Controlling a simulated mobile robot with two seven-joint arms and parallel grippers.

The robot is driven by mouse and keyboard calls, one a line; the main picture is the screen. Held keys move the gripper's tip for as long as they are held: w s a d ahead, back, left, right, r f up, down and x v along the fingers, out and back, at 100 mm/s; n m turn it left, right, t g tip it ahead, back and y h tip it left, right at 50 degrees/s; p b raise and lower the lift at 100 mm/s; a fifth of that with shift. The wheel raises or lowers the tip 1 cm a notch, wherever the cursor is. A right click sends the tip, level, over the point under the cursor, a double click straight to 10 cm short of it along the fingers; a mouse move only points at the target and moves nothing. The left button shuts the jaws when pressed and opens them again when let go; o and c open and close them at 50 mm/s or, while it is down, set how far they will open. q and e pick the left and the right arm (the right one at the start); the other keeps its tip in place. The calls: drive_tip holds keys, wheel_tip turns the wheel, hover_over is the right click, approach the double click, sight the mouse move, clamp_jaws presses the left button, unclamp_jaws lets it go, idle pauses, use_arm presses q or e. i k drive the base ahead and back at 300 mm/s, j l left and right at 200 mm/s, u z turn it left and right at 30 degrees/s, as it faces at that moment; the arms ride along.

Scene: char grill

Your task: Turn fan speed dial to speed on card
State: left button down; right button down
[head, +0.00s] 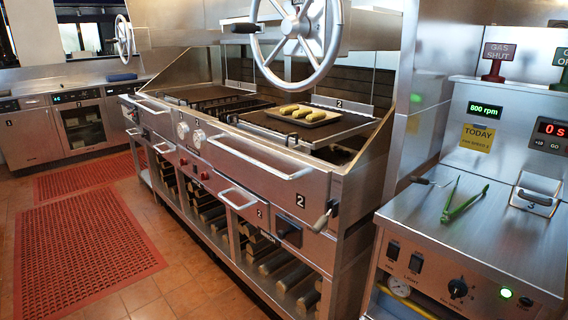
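A yellow card (477,138) is on the metal back panel at the right. It reads "TODAY", with a smaller line below that is too small to read surely. Above it, a green display (485,110) reads 800 rpm. A black round dial (458,289) with a light pointer mark sits on the front panel of the right-hand counter unit. Neither of my grippers is in view.
Green tongs (464,203) and a dark-handled tool (430,182) lie on the right counter (510,225). Switches (415,263), a gauge (398,286) and a lit green button (506,293) flank the dial. A large handwheel (297,40) hangs before the grill. Red mats (85,245) cover the floor at left.

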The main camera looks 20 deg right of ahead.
sight(457, 289)
drive_tip(key=z, duration=1.75)
